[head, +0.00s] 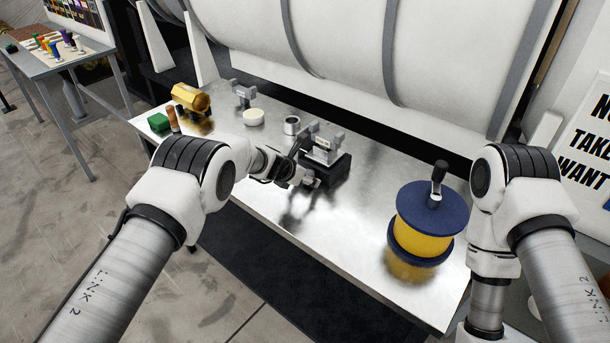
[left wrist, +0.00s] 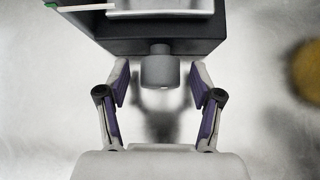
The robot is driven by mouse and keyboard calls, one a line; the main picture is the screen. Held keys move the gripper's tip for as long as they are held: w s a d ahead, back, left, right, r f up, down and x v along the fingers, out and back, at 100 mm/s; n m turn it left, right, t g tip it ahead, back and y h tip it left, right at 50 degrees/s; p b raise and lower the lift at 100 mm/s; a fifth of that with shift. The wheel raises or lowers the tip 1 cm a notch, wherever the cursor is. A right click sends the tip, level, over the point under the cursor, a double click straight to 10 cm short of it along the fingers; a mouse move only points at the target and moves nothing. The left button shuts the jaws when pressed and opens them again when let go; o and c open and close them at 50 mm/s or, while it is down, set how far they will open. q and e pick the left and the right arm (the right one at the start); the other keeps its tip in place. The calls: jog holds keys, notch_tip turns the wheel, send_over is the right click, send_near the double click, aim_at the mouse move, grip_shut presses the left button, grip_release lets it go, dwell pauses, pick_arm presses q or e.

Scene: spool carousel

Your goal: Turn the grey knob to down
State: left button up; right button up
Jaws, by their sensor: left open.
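The grey knob (left wrist: 160,70) sticks out from the front of a dark box (left wrist: 205,44) in the left wrist view. Its pointing direction cannot be made out. The same dark box (head: 334,174) stands mid-table in the head view, with a grey bracket on top. My left gripper (left wrist: 160,84) is open, with one purple-padded finger on each side of the knob. Gaps show between the fingers and the knob. In the head view my left gripper (head: 300,178) is at the box's front and largely hides the knob. My right gripper is out of view.
A yellow spool with blue flanges (head: 424,233) and a crank stands at the table's right. A metal cup (head: 291,125), white disc (head: 253,117), golden spool (head: 190,98) and green block (head: 158,122) are behind and left. A large white cylinder (head: 340,45) looms behind.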

pick_arm(q)
jog(key=shift+r, duration=0.1)
jog(key=shift+c, duration=0.7)
jog(key=c, duration=1)
jog(key=shift+w+a+f+n+g+h+b, duration=0.15)
jog(key=shift+f+n+g+h+b, duration=0.15)
jog(key=shift+h+b, duration=0.25)
jog(key=shift+f+b, duration=0.1)
jog(key=shift+b, duration=0.65)
jog(key=shift+r+n+g+h, duration=0.2)
jog(key=shift+n+g+h, duration=0.1)
jog(key=shift+h, duration=0.05)
jog(key=shift+r, duration=0.2)
jog(key=o, duration=1.1)
jog(key=shift+o, duration=0.2)
jog(key=shift+f, duration=0.1)
